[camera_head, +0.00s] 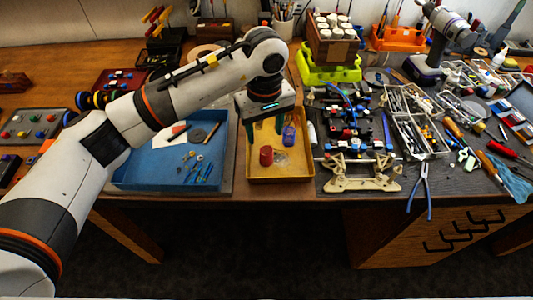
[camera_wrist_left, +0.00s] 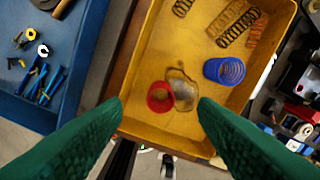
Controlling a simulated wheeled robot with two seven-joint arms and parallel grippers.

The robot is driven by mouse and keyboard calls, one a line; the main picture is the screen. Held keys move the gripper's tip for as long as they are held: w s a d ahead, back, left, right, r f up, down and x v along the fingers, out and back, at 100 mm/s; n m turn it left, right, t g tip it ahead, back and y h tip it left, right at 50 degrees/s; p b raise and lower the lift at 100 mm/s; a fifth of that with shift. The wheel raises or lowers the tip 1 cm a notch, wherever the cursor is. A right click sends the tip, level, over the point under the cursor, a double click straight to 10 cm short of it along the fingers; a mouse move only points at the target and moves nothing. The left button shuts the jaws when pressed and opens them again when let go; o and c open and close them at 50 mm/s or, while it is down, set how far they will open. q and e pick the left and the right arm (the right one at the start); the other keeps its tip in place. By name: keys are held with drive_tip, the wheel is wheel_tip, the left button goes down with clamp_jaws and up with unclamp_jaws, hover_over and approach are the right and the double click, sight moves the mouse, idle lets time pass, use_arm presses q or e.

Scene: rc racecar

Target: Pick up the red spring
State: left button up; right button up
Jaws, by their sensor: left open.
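The red spring (camera_head: 266,156), a short coil, stands in the yellow tray (camera_head: 280,180) near its front left. In the left wrist view the red spring (camera_wrist_left: 160,102) shows between my two green fingertips, apart from both. My left gripper (camera_head: 265,130) is open and empty, pointing down over the tray above and behind the spring. A blue spring (camera_head: 289,136) is to the right of the red one, also clear in the wrist view (camera_wrist_left: 224,71). My right gripper is not in view.
A thin clear or wire-like loop (camera_wrist_left: 183,88) lies against the red spring. Dark and bronze springs (camera_wrist_left: 238,28) lie at the tray's far end. A blue tray (camera_head: 150,165) with small parts is on the left; a car chassis (camera_head: 360,140) is on the right.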

use_arm(q)
wheel_tip(320, 180, down, 3)
drive_tip(key=shift+r+p, duration=0.1)
drive_tip(key=shift+p, duration=0.2)
drive_tip(key=shift+s+d+f+p, duration=0.1)
drive_tip(key=shift+f+p, duration=0.15)
drive_tip(key=shift+p, duration=0.05)
drive_tip(key=f, duration=0.1)
drive_tip(key=f+p, duration=0.1)
drive_tip(key=f, duration=0.1)
drive_tip(key=shift+s+d+f+p, duration=0.1)
drive_tip(key=shift+s+f+p, duration=0.2)
drive_tip(key=shift+f+p, duration=0.05)
drive_tip(key=shift+f, duration=0.45)
drive_tip(key=c, duration=1)
wheel_tip(320, 180, up, 10)
drive_tip(key=b, duration=0.3)
wheel_tip(320, 180, up, 5)
drive_tip(key=p, duration=0.2)
hover_over(266, 153)
drive_tip(key=s, duration=0.1)
drive_tip(key=shift+s, duration=0.2)
drive_tip(key=shift+f, duration=0.1)
